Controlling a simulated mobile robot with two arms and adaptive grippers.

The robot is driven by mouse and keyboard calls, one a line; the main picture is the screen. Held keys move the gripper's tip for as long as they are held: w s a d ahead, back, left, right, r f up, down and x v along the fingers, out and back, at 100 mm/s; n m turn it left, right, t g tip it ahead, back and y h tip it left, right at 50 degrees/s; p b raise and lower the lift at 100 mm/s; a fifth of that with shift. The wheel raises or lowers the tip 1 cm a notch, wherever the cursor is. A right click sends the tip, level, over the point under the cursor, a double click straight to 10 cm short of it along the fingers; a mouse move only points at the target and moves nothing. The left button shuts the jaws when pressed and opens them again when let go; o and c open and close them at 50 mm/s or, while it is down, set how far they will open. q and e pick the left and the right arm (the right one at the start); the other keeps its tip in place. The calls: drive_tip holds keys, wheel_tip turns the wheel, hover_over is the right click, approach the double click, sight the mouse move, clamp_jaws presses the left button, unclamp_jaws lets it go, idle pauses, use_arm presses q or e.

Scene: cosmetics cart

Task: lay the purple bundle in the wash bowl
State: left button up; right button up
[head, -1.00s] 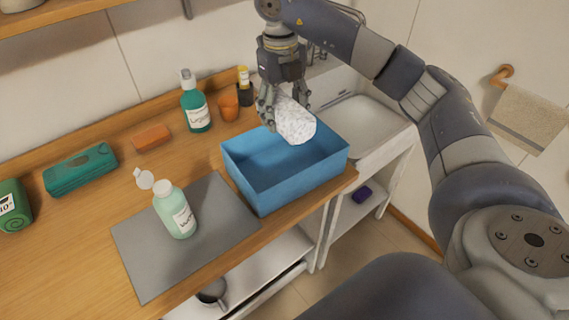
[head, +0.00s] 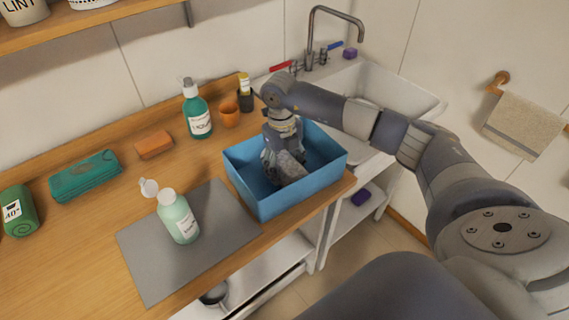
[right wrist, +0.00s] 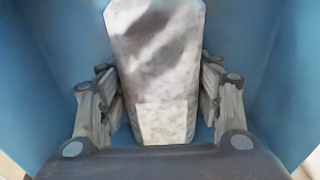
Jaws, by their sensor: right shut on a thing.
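My right gripper (head: 281,162) reaches down into the blue rectangular tub (head: 262,206), the only bowl-like container on the counter. It is shut on a pale grey-white speckled bundle (head: 291,167), which is tilted inside the tub. The right wrist view shows the bundle (right wrist: 155,60) between both fingers, with blue tub walls around. I cannot tell whether the bundle touches the tub floor. The held bundle does not look purple. A dark purple item (head: 361,197) lies on the lower shelf, and a small purple block (head: 350,53) is by the tap. My left gripper is not in view.
A pump bottle (head: 197,112), an orange cup (head: 229,115) and a dark bottle (head: 245,98) stand behind the tub. An open pale-green bottle (head: 178,217) stands on the grey mat (head: 150,262). The sink (head: 392,92) is to the right.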

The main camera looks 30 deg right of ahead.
sight(282, 159)
drive_tip(key=shift+f, duration=0.1)
drive_tip(key=o, duration=1)
drive_tip(key=r+b, duration=0.1)
drive_tip(key=r, duration=0.2)
drive_tip(key=r+b, duration=0.1)
drive_tip(key=r, duration=0.3)
drive_tip(key=r+b, duration=0.1)
drive_tip(key=r, duration=0.3)
drive_tip(key=shift+w+a, duration=0.15)
drive_tip(key=shift+w, duration=0.2)
drive_tip(key=shift+r, duration=0.6)
drive_tip(key=shift+r, duration=0.1)
